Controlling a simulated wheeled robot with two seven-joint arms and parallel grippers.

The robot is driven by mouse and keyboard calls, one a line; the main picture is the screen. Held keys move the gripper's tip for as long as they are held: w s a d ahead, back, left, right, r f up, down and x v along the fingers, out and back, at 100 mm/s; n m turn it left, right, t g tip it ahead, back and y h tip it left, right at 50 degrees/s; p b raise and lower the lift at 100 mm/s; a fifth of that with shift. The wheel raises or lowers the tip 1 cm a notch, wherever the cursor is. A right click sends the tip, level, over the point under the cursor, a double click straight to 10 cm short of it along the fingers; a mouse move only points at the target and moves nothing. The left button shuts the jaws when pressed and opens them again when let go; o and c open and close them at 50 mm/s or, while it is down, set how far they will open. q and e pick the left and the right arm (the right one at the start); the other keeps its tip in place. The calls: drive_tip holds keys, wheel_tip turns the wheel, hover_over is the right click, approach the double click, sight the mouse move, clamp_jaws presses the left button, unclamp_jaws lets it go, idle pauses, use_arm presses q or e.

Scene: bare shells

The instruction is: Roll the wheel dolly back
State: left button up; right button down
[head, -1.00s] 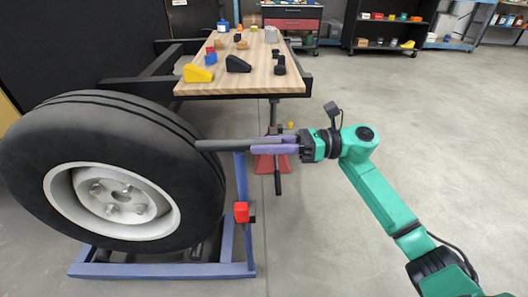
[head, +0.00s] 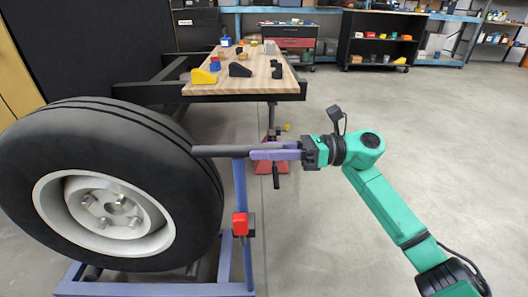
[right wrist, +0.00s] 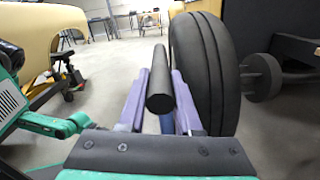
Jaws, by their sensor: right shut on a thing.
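The wheel dolly (head: 150,289) is a low blue frame at the lower left of the head view, with a blue upright post (head: 241,190) and a dark bar handle (head: 218,151) at its top. A large black tyre with a pale rim (head: 105,215) stands upright on the dolly. My right gripper (head: 254,152), with purple fingers, is shut on the handle's end. In the right wrist view the handle (right wrist: 160,95) lies between both fingers, with the tyre (right wrist: 205,75) close on the right. My left gripper is not in view.
A red box (head: 240,224) sits on the post. A wooden-topped bench (head: 225,87) with small blocks stands beyond on a dark frame. A red stand (head: 268,166) is below it. Shelves and a tool chest (head: 290,38) line the back. The floor on the right is open.

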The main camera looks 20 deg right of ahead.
drive_tip(key=shift+s+a+f, duration=0.15)
drive_tip(key=shift+f, duration=0.15)
drive_tip(key=c, duration=0.6)
unclamp_jaws()
drive_tip(key=shift+s, duration=0.1)
drive_tip(key=shift+r, duration=0.2)
drive_tip(key=shift+d, duration=0.2)
drive_tip(key=v, duration=1.4)
drive_tip(key=shift+d, duration=0.2)
